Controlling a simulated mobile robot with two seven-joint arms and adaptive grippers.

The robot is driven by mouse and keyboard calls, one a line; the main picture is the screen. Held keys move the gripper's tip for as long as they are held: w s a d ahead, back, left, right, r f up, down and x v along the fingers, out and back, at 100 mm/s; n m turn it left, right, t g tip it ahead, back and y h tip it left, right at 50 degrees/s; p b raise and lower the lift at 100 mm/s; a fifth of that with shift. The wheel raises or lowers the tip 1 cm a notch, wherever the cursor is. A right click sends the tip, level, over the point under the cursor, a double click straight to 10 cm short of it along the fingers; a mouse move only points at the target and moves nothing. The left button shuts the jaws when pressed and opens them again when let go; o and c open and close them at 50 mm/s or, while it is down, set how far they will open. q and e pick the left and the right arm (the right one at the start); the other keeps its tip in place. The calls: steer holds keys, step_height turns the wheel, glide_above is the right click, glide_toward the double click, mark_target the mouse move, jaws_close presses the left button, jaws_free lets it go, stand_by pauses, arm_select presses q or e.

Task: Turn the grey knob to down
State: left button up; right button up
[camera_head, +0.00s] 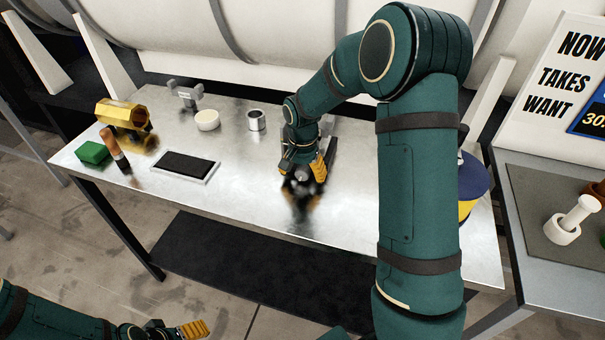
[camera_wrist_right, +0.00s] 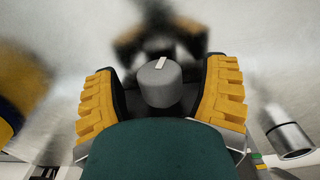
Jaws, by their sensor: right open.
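The grey knob (camera_wrist_right: 159,86) is a short cylinder with a white mark on its top face. In the right wrist view the mark lies toward the upper edge of the picture, tilted slightly right. My right gripper (camera_wrist_right: 162,80) is open, with one yellow finger on each side of the knob and a gap to each. In the head view my right gripper (camera_head: 303,168) is low over the metal table, around the knob, which is partly hidden. My left gripper (camera_head: 192,328) shows only in part at the bottom left, away from the table.
The metal table (camera_head: 240,205) also holds a green block (camera_head: 92,152), a brown-handled tool (camera_head: 112,146), a yellow hollow part (camera_head: 122,113), a black-topped tray (camera_head: 213,178), a white round piece (camera_head: 207,120) and a metal cup (camera_head: 256,120). A blue and yellow spool (camera_head: 473,178) stands right.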

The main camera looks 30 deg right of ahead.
steer(key=c, duration=1.2)
steer(key=g+h+p, duration=0.1)
steer(key=p, duration=0.2)
steer(key=shift+a+r+g, duration=0.1)
steer(key=shift+a+g, duration=0.05)
steer(key=shift+g, duration=0.15)
steer(key=shift+g+h+p, duration=0.45)
steer(key=shift+g+h, duration=0.05)
steer(key=shift+h, duration=0.1)
steer(key=shift+f, duration=0.2)
steer(key=o, duration=1.2)
steer(key=shift+r, duration=0.1)
steer(key=v, duration=1.2)
